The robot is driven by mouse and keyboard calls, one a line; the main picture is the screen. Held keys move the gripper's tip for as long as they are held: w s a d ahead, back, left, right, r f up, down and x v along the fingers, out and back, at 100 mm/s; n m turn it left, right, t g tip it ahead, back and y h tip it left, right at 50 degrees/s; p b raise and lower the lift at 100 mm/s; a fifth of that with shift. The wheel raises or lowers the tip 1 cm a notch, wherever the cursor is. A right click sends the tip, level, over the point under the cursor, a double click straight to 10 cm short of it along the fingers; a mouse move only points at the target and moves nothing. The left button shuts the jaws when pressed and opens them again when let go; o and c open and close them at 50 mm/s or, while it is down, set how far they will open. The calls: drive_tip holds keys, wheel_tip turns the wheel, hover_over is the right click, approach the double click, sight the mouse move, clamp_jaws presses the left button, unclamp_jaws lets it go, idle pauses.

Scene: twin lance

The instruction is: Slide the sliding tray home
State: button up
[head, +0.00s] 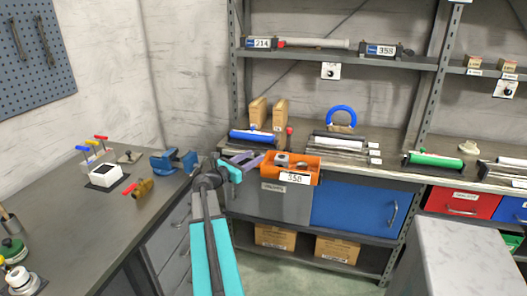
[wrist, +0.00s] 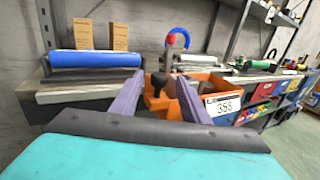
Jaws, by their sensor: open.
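The likely sliding tray is an orange open-topped tray (head: 311,168) on the bench, with a white 358 label on its front. It holds several small dark and grey items, and its front appears to stick out past the bench edge. It also shows in the wrist view (wrist: 218,86), beyond and to the right of my fingers. My gripper (head: 250,161) has purple fingers, open and empty, just left of the tray in the head view. In the wrist view the fingers (wrist: 157,80) overlap the tray's left part; I cannot tell whether they touch it.
A blue roller (head: 252,136) and a red-knobbed lever (head: 289,132) stand behind the tray. A blue vise (head: 174,161) sits on the left bench. A shelf above holds a tube labelled 358 (head: 381,50). A grey block (head: 455,262) stands at the front right.

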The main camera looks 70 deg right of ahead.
drive_tip(key=shift+p+x, duration=0.6)
drive_tip(key=shift+x, duration=3.2)
drive_tip(key=shift+c, duration=0.3)
clamp_jaws()
